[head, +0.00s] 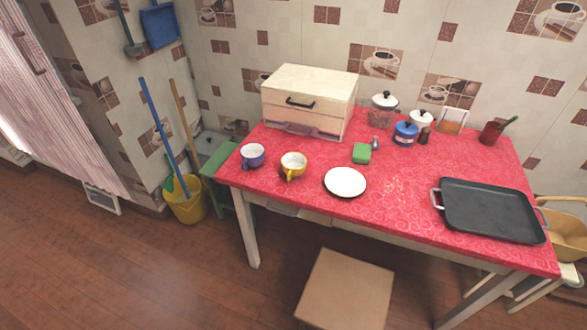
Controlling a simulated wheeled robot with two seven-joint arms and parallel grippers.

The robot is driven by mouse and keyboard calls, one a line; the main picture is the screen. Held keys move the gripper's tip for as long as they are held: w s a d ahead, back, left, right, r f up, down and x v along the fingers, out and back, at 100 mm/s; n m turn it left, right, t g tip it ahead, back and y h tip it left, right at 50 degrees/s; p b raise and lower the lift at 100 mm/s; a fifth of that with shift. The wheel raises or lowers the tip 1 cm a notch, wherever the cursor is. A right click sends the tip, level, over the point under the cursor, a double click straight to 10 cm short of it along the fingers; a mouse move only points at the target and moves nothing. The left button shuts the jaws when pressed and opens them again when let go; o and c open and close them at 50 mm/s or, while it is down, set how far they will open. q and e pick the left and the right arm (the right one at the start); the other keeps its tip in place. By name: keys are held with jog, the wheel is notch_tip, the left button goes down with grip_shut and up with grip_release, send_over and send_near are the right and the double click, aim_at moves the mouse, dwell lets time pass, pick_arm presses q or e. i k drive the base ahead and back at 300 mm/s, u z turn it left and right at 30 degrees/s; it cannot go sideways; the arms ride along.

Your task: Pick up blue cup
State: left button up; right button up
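A blue cup (252,155) with a pale inside stands upright on the red oilcloth table (398,205), near its left end and front edge. A yellow cup (293,165) stands to its right, a short gap away. Neither of my grippers shows in the head view. Nothing covers the blue cup.
A white plate (345,182), a green sponge (362,153) and a black tray (489,210) lie on the table. A cream bread box (309,100) stands behind the cups. A cardboard box (345,290) is on the floor in front. A yellow bucket (187,205) stands at left.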

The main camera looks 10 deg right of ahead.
aim_at(252, 154)
jog(key=z, duration=2.35)
jog(key=k, duration=1.1)
jog(key=u, duration=0.85)
